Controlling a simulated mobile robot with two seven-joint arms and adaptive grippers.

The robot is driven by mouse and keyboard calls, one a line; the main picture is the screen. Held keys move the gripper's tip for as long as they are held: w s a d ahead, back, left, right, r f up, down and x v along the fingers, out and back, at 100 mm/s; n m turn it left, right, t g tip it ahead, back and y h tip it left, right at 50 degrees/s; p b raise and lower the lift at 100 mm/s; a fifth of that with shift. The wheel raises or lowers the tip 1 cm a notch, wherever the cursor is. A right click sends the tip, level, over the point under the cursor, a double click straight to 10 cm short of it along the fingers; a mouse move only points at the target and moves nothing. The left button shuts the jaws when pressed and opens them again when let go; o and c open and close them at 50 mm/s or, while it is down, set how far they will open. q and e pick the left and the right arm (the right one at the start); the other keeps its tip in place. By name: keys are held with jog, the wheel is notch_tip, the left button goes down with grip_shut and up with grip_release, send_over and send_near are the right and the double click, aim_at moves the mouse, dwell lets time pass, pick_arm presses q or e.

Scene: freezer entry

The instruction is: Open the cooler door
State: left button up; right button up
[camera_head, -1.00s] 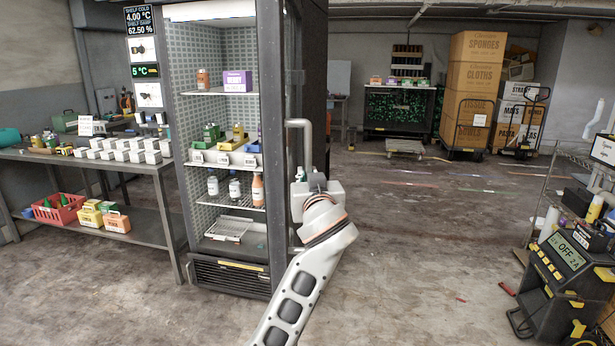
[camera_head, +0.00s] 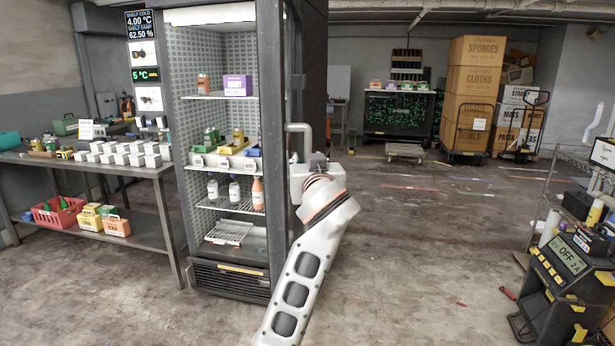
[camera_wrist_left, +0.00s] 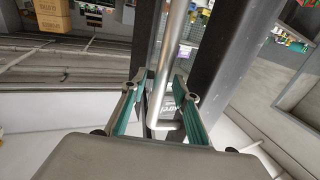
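The cooler (camera_head: 229,280) stands left of centre in the head view, with a tall see-through front and a dark frame. Its door (camera_head: 270,150) looks closed. A grey bar handle (camera_head: 299,127) stands out from the right edge of the door. My left gripper (camera_wrist_left: 159,78) is at the handle; the head view mostly hides its fingers behind my wrist. In the left wrist view the handle bar (camera_wrist_left: 172,50) runs between the two green-sided fingers, with a visible gap beside it, so they are around it but not closed. My right gripper is not in view.
A steel table (camera_head: 150,222) with boxes and a red basket (camera_head: 57,211) stands left of the cooler. A black and yellow machine (camera_head: 560,275) stands at the right front. Stacked cartons (camera_head: 473,80) are at the back. The floor right of the cooler is broadly clear.

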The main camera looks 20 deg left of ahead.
aim_at(308, 139)
pick_arm(q)
notch_tip(308, 139, up, 5)
jog(key=shift+r, duration=0.15)
dwell(0.6)
